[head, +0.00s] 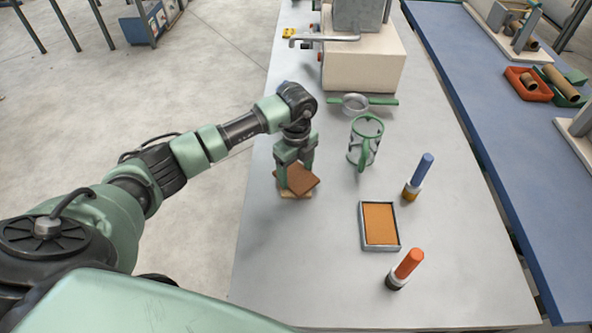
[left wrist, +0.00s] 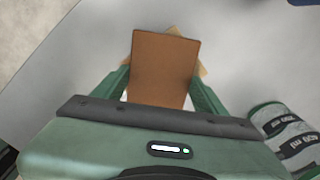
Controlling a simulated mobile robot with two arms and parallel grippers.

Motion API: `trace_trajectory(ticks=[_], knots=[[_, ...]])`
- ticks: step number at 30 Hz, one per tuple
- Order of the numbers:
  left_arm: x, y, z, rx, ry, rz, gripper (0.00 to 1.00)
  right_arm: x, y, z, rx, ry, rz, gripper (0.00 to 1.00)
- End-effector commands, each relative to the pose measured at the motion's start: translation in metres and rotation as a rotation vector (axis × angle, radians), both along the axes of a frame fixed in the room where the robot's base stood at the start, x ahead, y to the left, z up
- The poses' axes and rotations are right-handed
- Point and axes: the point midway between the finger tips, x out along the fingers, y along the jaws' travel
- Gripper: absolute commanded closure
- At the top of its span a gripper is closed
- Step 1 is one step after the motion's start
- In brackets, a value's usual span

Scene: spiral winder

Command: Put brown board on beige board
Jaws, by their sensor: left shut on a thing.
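The brown board (head: 303,181) is held between the fingers of my left gripper (head: 296,172), which is shut on it. In the left wrist view the brown board (left wrist: 162,68) lies between the two green fingers. The beige board (head: 290,193) is below it, mostly hidden, with an edge showing at the front left. In the left wrist view, corners of the beige board (left wrist: 202,70) stick out from under the brown one at a different angle. I cannot tell whether the two boards touch. My right gripper is not in view.
Right of the boards stand a green wire holder (head: 365,141), a blue-handled tool (head: 419,175), an orange-handled tool (head: 406,268) and a grey-rimmed tray (head: 363,228) with an orange-brown surface. A beige machine (head: 362,67) stands behind. The table (head: 300,255) is clear in front.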

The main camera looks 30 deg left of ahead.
Motion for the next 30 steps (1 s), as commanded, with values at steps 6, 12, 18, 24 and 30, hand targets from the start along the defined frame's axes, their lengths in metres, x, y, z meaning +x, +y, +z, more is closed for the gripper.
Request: trace_trajectory(ticks=[6, 12, 18, 24, 30], knots=[[0.000, 0.000, -0.002, 0.000, 0.000, 0.000, 0.06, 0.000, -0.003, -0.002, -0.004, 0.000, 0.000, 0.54], [0.000, 0.000, -0.002, 0.000, 0.000, 0.001, 0.06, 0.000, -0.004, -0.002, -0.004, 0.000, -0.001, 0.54], [0.001, 0.000, 0.006, -0.001, -0.003, 0.001, 0.06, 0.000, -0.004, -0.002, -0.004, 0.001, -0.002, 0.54], [0.002, 0.000, 0.043, 0.000, -0.006, -0.001, 0.06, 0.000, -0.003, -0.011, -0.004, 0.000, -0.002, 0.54], [0.002, 0.000, 0.086, -0.001, -0.005, 0.001, 0.06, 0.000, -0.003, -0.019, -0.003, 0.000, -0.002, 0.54]])
